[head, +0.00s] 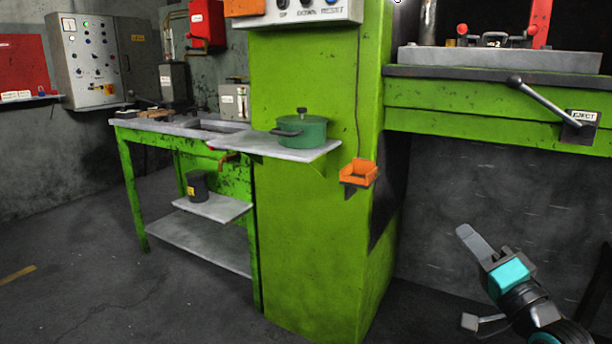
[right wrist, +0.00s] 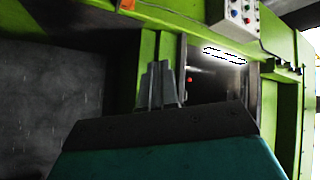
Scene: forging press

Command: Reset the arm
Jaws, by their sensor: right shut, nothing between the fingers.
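My right gripper (head: 464,232) is at the lower right in the head view, with grey fingers and a teal body. It is shut and empty, in front of the dark area below the press bed. In the right wrist view, its fingers (right wrist: 160,84) are together with nothing between them. My right arm comes in from the lower right corner. My left gripper is not in view.
The green press column (head: 310,210) stands left of my right gripper. The press bed (head: 480,92) with its eject lever (head: 545,100) is above it. A green pot (head: 302,132) stands on a side shelf.

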